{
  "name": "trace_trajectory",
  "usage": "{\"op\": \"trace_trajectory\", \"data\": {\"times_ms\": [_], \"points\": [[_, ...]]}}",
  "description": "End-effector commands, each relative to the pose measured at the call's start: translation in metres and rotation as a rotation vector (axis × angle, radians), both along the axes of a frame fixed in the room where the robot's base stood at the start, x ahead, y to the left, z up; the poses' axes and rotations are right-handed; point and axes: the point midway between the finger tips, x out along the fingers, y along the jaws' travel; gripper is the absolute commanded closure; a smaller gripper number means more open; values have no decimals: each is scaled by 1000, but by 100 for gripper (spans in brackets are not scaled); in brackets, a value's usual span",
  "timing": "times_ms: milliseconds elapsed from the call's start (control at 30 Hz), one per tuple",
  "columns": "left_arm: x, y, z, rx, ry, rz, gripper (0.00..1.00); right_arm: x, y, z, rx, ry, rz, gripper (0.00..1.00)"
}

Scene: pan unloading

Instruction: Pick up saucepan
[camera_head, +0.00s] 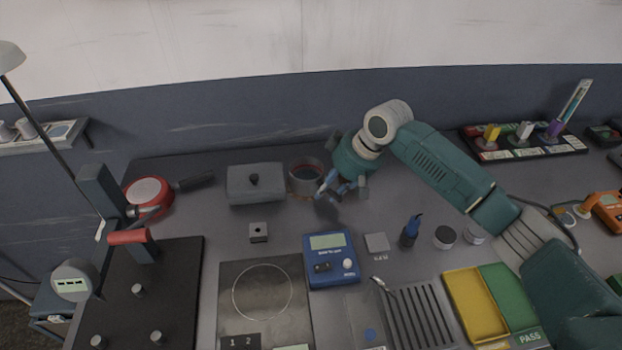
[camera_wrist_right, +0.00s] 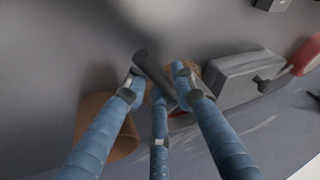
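The saucepan (camera_head: 305,177), a round pot with a grey rim and reddish-brown side, stands on the workbench just left of my right gripper (camera_head: 343,187). In the right wrist view, a dark handle (camera_wrist_right: 148,65) lies between the spread blue fingers of my right gripper (camera_wrist_right: 160,85). Gaps show between the fingers and the handle, so the gripper looks open. Reddish-brown parts show behind the fingers; the fingers hide most of the pot there. A red pan (camera_head: 149,193) with a dark handle lies at the far left. My left gripper is out of view.
A grey lidded box (camera_head: 255,184) stands close left of the saucepan. A blue scale (camera_head: 331,260), a small grey block (camera_head: 258,232) and a dark hotplate (camera_head: 264,293) are in front. A dark wall rises behind. Bare bench lies right of my gripper.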

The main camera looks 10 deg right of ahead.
Motion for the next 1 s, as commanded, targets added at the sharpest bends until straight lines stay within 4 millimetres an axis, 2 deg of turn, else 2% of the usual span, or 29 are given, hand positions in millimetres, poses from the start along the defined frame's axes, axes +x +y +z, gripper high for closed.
{"op": "trace_trajectory", "data": {"times_ms": [167, 267, 300, 767, 867, 1000], "points": [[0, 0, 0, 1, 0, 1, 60, 0, 0, 0, 0, 0, 1, 77], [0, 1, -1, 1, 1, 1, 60, 0, 0, 0, 0, -1, 1, 97], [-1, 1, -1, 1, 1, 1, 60, 0, 0, 0, 0, -1, 1, 100], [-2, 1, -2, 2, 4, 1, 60, 1, 1, 7, 2, -6, 1, 100], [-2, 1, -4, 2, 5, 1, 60, 2, 1, 15, 3, -7, 1, 100], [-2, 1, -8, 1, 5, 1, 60, 2, 1, 37, 4, -9, 1, 100]]}}
